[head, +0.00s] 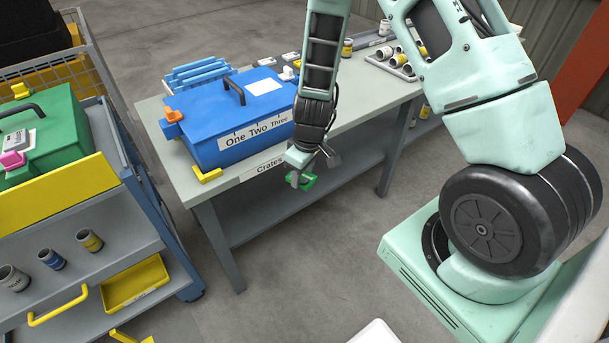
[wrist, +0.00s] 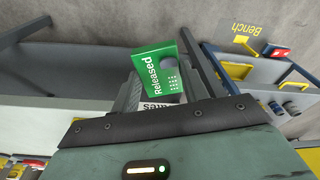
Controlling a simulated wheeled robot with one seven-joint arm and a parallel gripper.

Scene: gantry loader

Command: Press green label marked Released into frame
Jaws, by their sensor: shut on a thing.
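In the head view my gripper (head: 312,165) is shut on the same green label (head: 306,183), held in the air just off the front edge of the bench. A blue crate (head: 225,112) marked One Two Three stands on the bench, left of my gripper. A blank white plate (head: 264,86) lies on its lid. I cannot tell which part is the frame.
The grey bench (head: 180,187) carries a Crates strip (head: 262,167) on its front edge. Cans in a rack (head: 395,58) stand toward its far end. A trolley (head: 150,225) with a green case (head: 45,140) is at left.

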